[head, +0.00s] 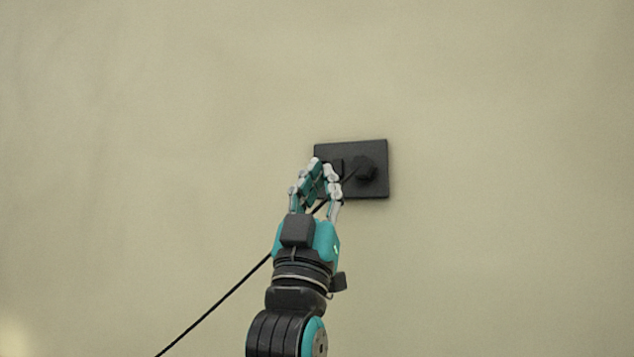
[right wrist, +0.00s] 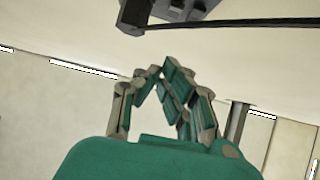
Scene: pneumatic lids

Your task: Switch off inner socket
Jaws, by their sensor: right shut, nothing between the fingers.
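A dark rectangular socket plate (head: 378,146) is mounted on the wall. A black plug (head: 365,168) sits in its right half, with a thin black cable (head: 215,307) running down to the left. My right gripper (head: 322,166) is shut and empty, its fingertips in front of the plate's left part and left of the plug. They hide much of that part, so a switch and its position cannot be told. In the right wrist view, the shut fingers (right wrist: 160,72) appear below the plate (right wrist: 190,8) and the plug (right wrist: 133,17). Contact cannot be told. My left gripper is out of view.
The cable (right wrist: 240,22) crosses the upper right of the right wrist view. In the head view it passes behind my right gripper. The wall (head: 490,180) around the plate is bare and clear.

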